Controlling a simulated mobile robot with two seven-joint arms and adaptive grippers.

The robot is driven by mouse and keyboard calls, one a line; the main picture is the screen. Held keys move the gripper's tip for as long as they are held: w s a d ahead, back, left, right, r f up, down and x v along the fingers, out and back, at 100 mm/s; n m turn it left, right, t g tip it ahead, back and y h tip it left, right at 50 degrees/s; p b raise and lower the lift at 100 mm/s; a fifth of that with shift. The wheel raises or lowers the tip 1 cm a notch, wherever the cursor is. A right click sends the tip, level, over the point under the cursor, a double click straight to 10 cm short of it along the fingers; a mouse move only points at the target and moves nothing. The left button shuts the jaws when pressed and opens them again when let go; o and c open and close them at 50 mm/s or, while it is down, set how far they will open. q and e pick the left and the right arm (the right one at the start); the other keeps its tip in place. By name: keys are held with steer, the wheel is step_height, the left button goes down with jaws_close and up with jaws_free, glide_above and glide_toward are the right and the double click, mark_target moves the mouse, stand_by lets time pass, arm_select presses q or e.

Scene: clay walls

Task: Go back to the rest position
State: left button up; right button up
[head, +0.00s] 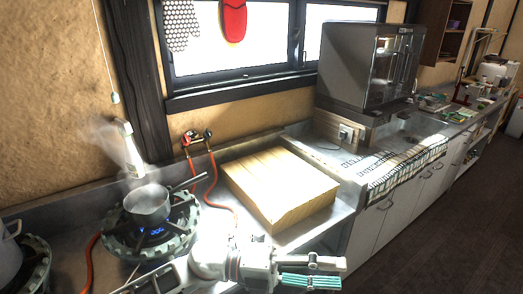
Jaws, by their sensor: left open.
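My left gripper (338,273) reaches in at the bottom centre of the head view, pointing right. Its jaws are open, with two separate fingers and a teal pad on the nearer one. Nothing shows between the fingers. It is in front of the wooden block (280,185), near the counter's front edge, and appears apart from the block. My right gripper is not in view.
A saucepan (148,205) sits on a lit gas burner (150,238) at left, its handle pointing right. A pale bottle (131,150) stands behind it. Red hoses (213,180) run behind. A dark glass-fronted cabinet (370,65) stands farther right. Open floor (440,240) lies at right.

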arm_select(q)
steer(key=w+a+f+n+t, duration=0.1)
steer(key=w+a+n+t, duration=0.6)
steer(key=n+t, duration=0.75)
steer(key=w+a+f+n+t+y, duration=0.2)
steer(key=a+f+n+t+y, duration=0.2)
steer(key=a+f+n+y, duration=0.55)
steer(key=s+a+f+n+g+y, duration=0.2)
steer(key=s+a+f+n, duration=0.3)
steer(key=f, duration=0.5)
steer(key=s+a+f+n+g+y, duration=0.2)
steer(key=s+a+f+n+y, duration=0.2)
steer(key=s+a+f, duration=0.5)
step_height(320, 180, down, 2)
steer(key=a+n, duration=0.1)
steer(key=a, duration=0.1)
steer(key=shift+s+a+f+n+g, duration=0.25)
steer(key=shift+s+a+n+g, duration=0.05)
steer(key=shift+a+n+g, duration=0.1)
